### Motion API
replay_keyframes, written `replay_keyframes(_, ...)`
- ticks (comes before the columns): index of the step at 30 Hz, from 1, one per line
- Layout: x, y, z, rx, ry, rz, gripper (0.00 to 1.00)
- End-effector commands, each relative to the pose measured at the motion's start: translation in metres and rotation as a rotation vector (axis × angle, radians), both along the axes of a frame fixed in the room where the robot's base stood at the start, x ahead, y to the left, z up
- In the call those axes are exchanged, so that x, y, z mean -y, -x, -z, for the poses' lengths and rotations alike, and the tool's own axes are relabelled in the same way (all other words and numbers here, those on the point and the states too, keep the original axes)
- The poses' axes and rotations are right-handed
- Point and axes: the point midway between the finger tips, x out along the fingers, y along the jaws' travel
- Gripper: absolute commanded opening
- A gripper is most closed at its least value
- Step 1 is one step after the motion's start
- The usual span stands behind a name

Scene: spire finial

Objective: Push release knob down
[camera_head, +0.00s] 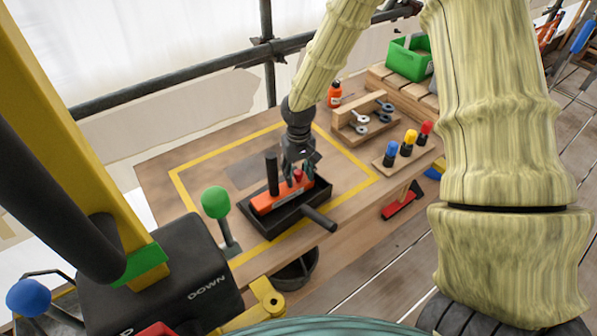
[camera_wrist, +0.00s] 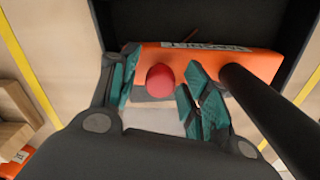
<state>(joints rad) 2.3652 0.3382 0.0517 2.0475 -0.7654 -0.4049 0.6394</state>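A red knob (camera_head: 298,175) sits on an orange block (camera_head: 267,202) inside a black tray (camera_head: 290,216) on the table. In the wrist view the knob (camera_wrist: 160,79) shows as a round red top beside the orange block (camera_wrist: 225,63). My gripper (camera_head: 301,163) is above the block, pointing down. In the wrist view its teal-padded fingers (camera_wrist: 163,88) stand apart on either side of the knob, with a gap on each side. Nothing is held. I cannot tell how high the fingertips are over the knob.
A black upright handle (camera_head: 271,174) rises close left of my gripper; a black bar (camera_head: 319,219) sticks out at the tray's front. A green-knobbed lever (camera_head: 216,203) stands left. A holder with blue, yellow and red-topped pegs (camera_head: 406,150) and a wooden rack (camera_head: 364,125) are right.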

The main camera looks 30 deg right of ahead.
Motion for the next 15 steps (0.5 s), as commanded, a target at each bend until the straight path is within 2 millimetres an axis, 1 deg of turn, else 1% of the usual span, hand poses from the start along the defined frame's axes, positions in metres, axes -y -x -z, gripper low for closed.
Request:
replay_keyframes(8,0.000,-0.001,-0.003,0.002,0.000,0.000,0.47)
replay_keyframes(11,0.000,-0.001,-0.009,0.003,0.001,0.000,0.47)
replay_keyframes(15,0.000,-0.002,-0.025,0.005,0.000,0.000,0.47)
